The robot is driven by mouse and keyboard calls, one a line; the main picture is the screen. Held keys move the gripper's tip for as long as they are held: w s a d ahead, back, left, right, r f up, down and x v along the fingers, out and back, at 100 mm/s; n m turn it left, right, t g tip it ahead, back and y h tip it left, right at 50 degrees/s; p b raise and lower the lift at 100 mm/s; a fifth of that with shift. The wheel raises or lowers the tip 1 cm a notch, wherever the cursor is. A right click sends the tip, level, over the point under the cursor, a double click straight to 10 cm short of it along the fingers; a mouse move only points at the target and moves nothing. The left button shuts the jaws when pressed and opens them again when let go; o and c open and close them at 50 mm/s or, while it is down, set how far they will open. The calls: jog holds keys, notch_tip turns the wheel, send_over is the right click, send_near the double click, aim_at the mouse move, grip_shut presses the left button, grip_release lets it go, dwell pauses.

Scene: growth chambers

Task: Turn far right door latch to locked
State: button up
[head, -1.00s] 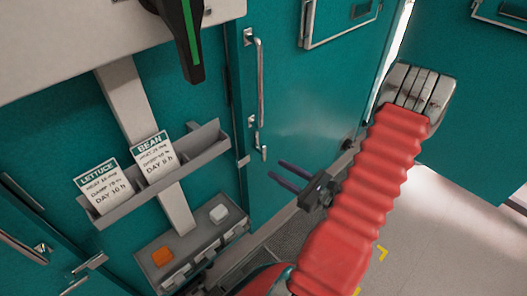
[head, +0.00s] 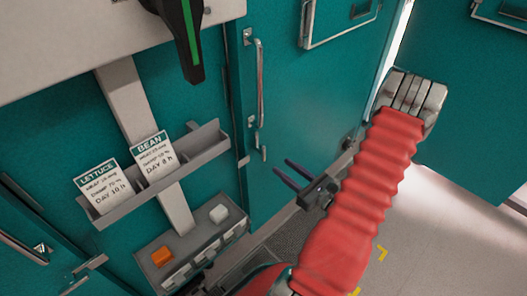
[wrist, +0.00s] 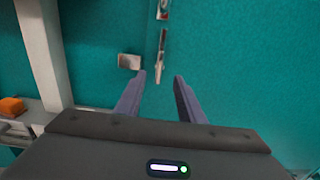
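The teal far right door (head: 300,120) stands at the centre of the head view, with a long vertical metal handle (head: 260,80). Its small metal latch (head: 263,152) hangs just below the handle, its lever pointing roughly down. The latch also shows in the wrist view (wrist: 160,62), ahead of the fingers. A small metal plate (wrist: 130,61) sits to its left. My gripper (head: 285,170) is open and empty, with its two dark fingers pointing toward the door. In the wrist view the latch lies beyond the gap between the fingertips (wrist: 160,77), apart from them.
A grey card holder (head: 200,152) carries LETTUCE and BEAN cards. Below it, a grey box (head: 185,250) holds an orange block (head: 162,257) and a white block (head: 219,213). A black lever with a green stripe (head: 188,40) hangs above. Open floor (head: 440,220) lies at right.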

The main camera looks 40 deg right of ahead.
aim_at(264, 152)
jog(key=w, duration=1.1)
jog(key=shift+w+a, duration=0.2)
grip_shut()
dwell(0.5)
jog(key=shift+d, duration=0.25)
jog(key=shift+a, duration=0.1)
jog(key=shift+s, duration=0.1)
